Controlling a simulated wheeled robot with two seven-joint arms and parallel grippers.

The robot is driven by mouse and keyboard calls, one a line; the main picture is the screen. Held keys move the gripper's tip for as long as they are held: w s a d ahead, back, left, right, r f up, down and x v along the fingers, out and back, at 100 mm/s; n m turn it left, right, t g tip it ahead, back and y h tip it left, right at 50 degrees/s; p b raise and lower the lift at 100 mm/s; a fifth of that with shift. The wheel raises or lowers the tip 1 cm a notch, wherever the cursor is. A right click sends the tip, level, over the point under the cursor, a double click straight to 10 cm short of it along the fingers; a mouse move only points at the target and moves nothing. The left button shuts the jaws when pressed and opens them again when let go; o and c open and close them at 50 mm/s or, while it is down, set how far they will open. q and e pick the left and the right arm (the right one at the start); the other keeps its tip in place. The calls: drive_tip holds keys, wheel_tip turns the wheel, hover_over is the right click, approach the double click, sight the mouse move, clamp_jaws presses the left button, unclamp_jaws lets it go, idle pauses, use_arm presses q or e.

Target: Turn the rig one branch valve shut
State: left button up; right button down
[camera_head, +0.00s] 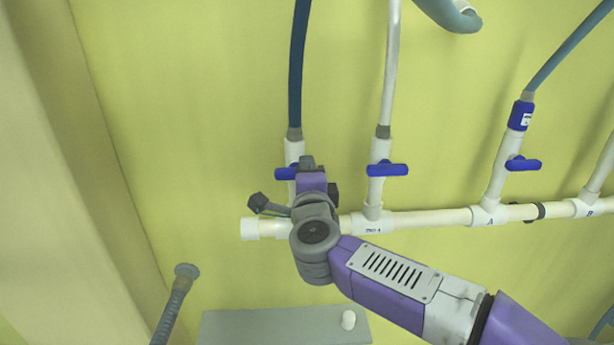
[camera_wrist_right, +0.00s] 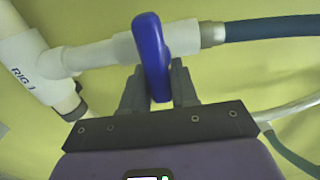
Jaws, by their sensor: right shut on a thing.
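The rig one branch (camera_head: 294,150) is the leftmost white pipe rising from the manifold, under a dark blue hose. Its blue valve handle (camera_head: 284,174) shows partly in the head view, the rest hidden by my right gripper (camera_head: 307,168). In the right wrist view, the same blue handle (camera_wrist_right: 151,50) lies across the white pipe, between the two grey fingers of my right gripper (camera_wrist_right: 160,88), which is shut on it. A fitting lettered "RIG-1" (camera_wrist_right: 25,78) is at the left there. My left gripper is not in view.
A neighbouring branch has its own blue handle (camera_head: 387,170) close to the right of my gripper. Another blue handle (camera_head: 523,164) sits on branch A farther right. The manifold pipe (camera_head: 440,217) runs along the yellow wall. A grey block (camera_head: 270,328) is below.

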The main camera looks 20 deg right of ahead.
idle(0.5)
drive_tip(key=c, duration=1)
unclamp_jaws()
drive_tip(key=shift+o, duration=0.2)
drive_tip(key=v, duration=0.7)
drive_tip(key=shift+s, duration=0.3)
drive_tip(key=shift+a, duration=0.15)
